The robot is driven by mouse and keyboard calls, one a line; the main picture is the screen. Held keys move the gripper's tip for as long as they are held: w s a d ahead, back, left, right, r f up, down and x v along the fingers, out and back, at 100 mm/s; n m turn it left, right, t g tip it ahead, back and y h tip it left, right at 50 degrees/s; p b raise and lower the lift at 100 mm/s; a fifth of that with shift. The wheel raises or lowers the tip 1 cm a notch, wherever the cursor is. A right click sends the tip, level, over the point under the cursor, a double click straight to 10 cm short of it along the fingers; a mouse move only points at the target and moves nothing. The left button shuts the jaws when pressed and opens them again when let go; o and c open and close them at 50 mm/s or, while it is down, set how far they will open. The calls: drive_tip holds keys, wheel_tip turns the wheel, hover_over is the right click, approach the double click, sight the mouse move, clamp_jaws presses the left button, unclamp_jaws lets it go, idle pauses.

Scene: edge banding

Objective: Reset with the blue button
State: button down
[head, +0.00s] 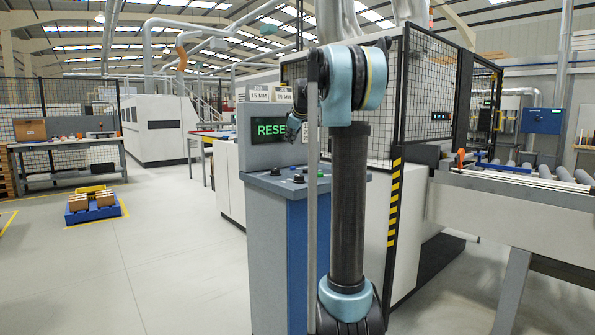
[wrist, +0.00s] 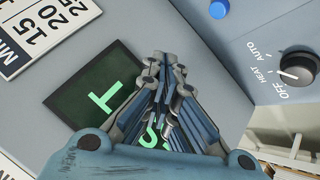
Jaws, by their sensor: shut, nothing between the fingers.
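The blue button (wrist: 219,9) is at the top edge of the wrist view, on the grey control panel. The dark display (wrist: 95,98) with green letters lies partly behind the fingers.
A black selector knob (wrist: 298,68) marked OFF, HEAT, AUTO is right of the button. A number plate (wrist: 45,30) is at upper left. The console (head: 268,230) stands beside a mesh-fenced machine (head: 425,90). A roller conveyor (head: 530,180) is at right; open floor lies left.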

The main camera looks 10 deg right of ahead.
drive_tip(key=shift+f, duration=0.15)
hover_over(293, 168)
drive_tip(key=w, duration=0.1)
drive_tip(key=shift+a+f, duration=0.15)
drive_tip(key=shift+f, duration=1.3)
drive_tip(key=shift+a+f, duration=0.15)
drive_tip(key=shift+f, duration=1.25)
drive_tip(key=shift+a+f, duration=0.15)
drive_tip(key=shift+f, duration=1.3)
drive_tip(key=shift+f, duration=0.1)
drive_tip(key=shift+f, duration=0.2)
drive_tip(key=shift+f, duration=0.45)
drive_tip(key=shift+r, duration=0.85)
